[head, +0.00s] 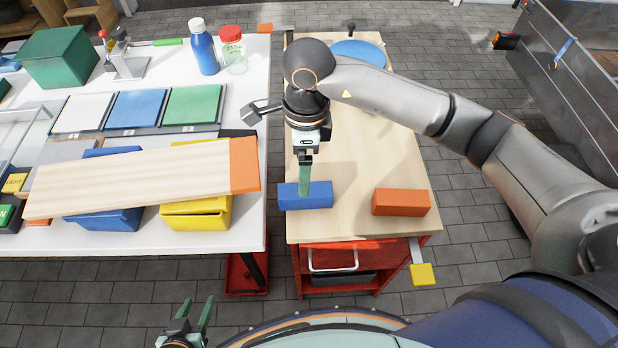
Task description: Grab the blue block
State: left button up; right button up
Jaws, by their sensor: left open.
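The blue block (319,196) lies near the front left corner of the wooden cart top (355,225). My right gripper (304,180) points down at it from above, its arm coming in from the right. Its green finger overlaps the block's top in the head view. It is seen edge-on, so I cannot tell whether the fingers are around the block or apart from it. My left gripper (193,318) is at the bottom left, open and empty, its two green fingers apart, well away from the block.
An orange block (401,202) lies to the right on the cart top. A blue round thing (362,50) is at its back. The white table (245,215) on the left bears a wooden board (130,181) across blue and yellow bins, a blue bottle (204,50) and a red-lidded jar (233,52).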

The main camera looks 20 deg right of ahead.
jog(key=shift+h, duration=0.4)
jog(key=f, duration=0.2)
jog(key=d+f, duration=0.1)
jog(key=w+f, duration=0.1)
jog(key=f, duration=0.1)
jog(key=shift+d+f, duration=0.25)
jog(key=shift+f, duration=0.05)
jog(key=shift+w+a+f+p, duration=0.15)
jog(key=shift+f+p, duration=0.1)
jog(key=shift+f, duration=1.4)
jog(key=shift+w+a+f+p, duration=0.15)
jog(key=shift+f+p, duration=0.1)
jog(key=shift+f, duration=1.35)
jog(key=shift+r, duration=0.1)
grip_shut()
